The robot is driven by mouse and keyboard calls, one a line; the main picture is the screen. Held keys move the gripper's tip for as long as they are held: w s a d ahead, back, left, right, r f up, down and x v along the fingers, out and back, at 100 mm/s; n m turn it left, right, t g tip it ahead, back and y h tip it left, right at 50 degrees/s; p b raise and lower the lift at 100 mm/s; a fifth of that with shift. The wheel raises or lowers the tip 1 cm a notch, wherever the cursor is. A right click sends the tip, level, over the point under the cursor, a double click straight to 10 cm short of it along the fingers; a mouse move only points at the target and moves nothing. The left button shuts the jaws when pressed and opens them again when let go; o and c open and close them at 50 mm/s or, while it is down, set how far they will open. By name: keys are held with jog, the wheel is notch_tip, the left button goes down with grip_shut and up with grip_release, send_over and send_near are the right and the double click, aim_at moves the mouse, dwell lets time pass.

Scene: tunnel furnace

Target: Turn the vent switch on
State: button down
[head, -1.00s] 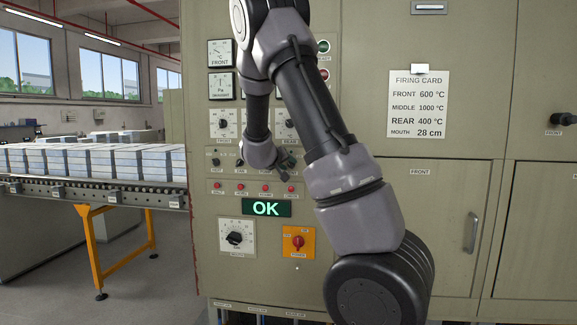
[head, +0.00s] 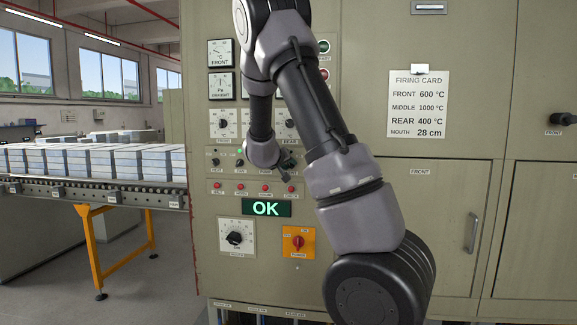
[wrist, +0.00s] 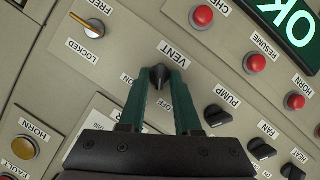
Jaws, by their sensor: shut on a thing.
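The vent switch (wrist: 158,77) is a small black knob under the VENT label in the wrist view, with ON marked to its left and OFF to its lower right. My gripper (wrist: 159,84) has its two green fingers closed on the knob, one on each side. The fingers partly cover the knob, so I cannot tell exactly which way it points. In the head view my gripper is at the panel's row of black knobs, largely hidden behind my wrist, and the vent knob cannot be made out.
Close by are the black pump knob (wrist: 217,115), the fan knob (wrist: 261,148), red buttons (wrist: 254,63) and a locked/freed key switch (wrist: 85,51). The green OK display (head: 266,208) and orange power switch (head: 298,242) sit below. A conveyor with stacked blocks (head: 90,160) stands at the left.

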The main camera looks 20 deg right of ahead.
jog(key=shift+s+d+m+t+y, duration=0.15)
jog(key=shift+m+t+y, duration=0.6)
jog(key=shift+m, duration=0.7)
jog(key=shift+d+m+t+y, duration=0.1)
jog(key=shift+m+t+y, duration=0.35)
jog(key=shift+m+y, duration=0.75)
jog(key=shift+s+d+m+t+y, duration=0.15)
jog(key=shift+m+t+y, duration=0.45)
jog(key=shift+m, duration=1.15)
jog(key=c, duration=0.9)
grip_release()
jog(key=v, duration=1)
jog(key=shift+s+a+r, duration=0.1)
jog(key=shift+s+a, duration=0.05)
jog(key=shift+s, duration=0.2)
